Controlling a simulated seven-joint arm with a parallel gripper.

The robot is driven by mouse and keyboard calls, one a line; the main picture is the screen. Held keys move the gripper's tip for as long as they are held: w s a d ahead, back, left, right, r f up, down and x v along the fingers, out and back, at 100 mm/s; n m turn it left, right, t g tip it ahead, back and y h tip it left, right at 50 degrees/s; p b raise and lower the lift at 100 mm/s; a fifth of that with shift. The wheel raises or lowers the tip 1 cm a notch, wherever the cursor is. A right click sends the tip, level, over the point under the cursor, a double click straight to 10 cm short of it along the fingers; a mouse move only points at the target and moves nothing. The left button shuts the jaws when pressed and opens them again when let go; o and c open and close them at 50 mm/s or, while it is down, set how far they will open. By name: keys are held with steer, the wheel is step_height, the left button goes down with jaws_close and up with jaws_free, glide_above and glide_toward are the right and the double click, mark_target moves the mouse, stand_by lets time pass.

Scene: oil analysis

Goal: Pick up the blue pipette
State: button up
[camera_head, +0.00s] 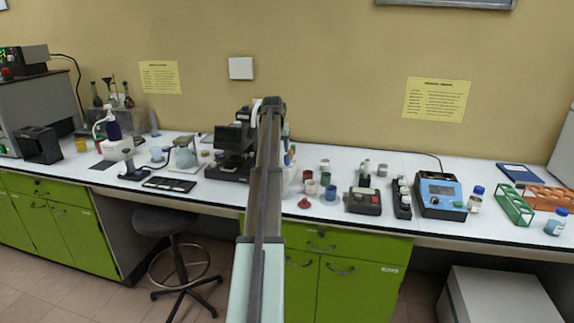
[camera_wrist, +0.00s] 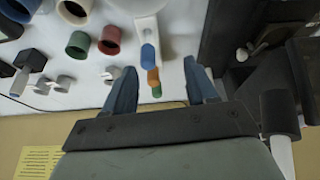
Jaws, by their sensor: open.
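In the wrist view, the blue pipette (camera_wrist: 149,54) shows as a small blue end in a row with an orange end (camera_wrist: 153,75) and a green end (camera_wrist: 156,91). They are at a white stand (camera_wrist: 149,28). My gripper (camera_wrist: 161,66) is open and empty, with one blue-grey finger on each side of the row. I cannot tell whether the pipettes are at finger depth. In the head view, my arm partly hides this area; small coloured ends (camera_head: 291,155) show just right of it, too small to identify singly.
In the wrist view, a red cup (camera_wrist: 109,41) and a green cup (camera_wrist: 78,43) stand left of the stand, with metal weights nearby. A dark instrument (camera_wrist: 222,35) is close on the right. In the head view, a black microscope (camera_head: 232,160) stands left of my arm.

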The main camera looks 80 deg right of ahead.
mark_target(288, 164)
steer(key=shift+m, duration=0.4)
steer(key=x, duration=0.4)
steer(key=s+d+x, duration=0.1)
steer(key=x, duration=0.3)
steer(key=s+x, duration=0.1)
steer(key=x, duration=0.3)
steer(key=shift+s+d, duration=0.2)
steer(key=shift+d, duration=0.2)
steer(key=c, duration=0.6)
